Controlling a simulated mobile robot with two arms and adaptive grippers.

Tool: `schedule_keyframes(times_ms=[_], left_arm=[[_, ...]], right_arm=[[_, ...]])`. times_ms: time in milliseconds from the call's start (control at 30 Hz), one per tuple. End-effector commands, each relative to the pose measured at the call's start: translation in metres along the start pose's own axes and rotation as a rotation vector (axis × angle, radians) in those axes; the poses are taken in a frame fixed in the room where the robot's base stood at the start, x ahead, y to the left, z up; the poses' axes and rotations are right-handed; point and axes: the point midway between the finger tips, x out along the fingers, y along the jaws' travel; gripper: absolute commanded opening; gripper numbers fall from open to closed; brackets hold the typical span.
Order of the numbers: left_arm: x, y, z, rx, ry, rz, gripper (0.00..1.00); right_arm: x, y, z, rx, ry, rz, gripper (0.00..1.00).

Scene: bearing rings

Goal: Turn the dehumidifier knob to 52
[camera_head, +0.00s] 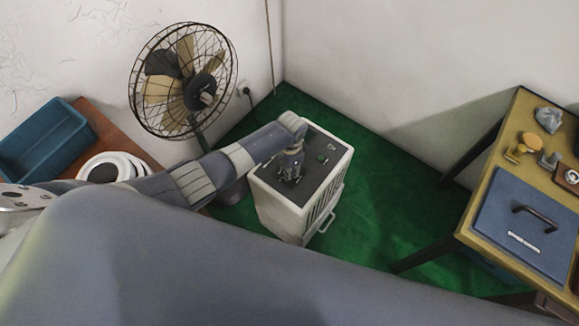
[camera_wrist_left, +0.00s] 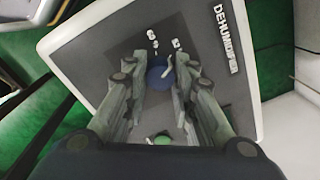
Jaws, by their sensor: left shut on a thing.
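The dehumidifier (camera_head: 272,212) is a white box with a dark top panel, standing on the green floor. My left gripper (camera_head: 290,172) points down at that panel. In the left wrist view the dark panel (camera_wrist_left: 100,50) carries the white word DEHUMIDIFIER. A round blue knob (camera_wrist_left: 160,77) shows between the two fingers of my left gripper (camera_wrist_left: 158,72), which is shut on it. The fingers hide its sides, and I cannot read its setting. A green button (camera_wrist_left: 160,139) is on the same panel and also shows in the head view (camera_head: 321,158). My right gripper is not in view.
A caged fan (camera_head: 185,80) stands behind, near the wall. A blue crate (camera_head: 45,140) and white rings (camera_head: 112,165) lie on a brown table at left. A table at right holds a blue board (camera_head: 530,222) and metal parts. Green floor (camera_head: 385,200) lies clear between.

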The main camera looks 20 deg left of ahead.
Motion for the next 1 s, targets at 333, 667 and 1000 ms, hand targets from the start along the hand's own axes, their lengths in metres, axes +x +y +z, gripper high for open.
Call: schedule_keyframes(times_ms=[333,667,1000], left_arm=[[0.0008,0.0005,0.0008,0.015,-0.001,0.001,0.01],[0.0006,0.0004,0.0007,0.015,-0.001,0.001,0.46],[-0.0028,-0.0002,0.0001,0.015,0.001,0.000,0.46]], right_arm=[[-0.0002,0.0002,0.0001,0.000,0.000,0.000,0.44],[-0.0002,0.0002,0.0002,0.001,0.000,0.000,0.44],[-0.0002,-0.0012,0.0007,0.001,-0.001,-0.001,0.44]])
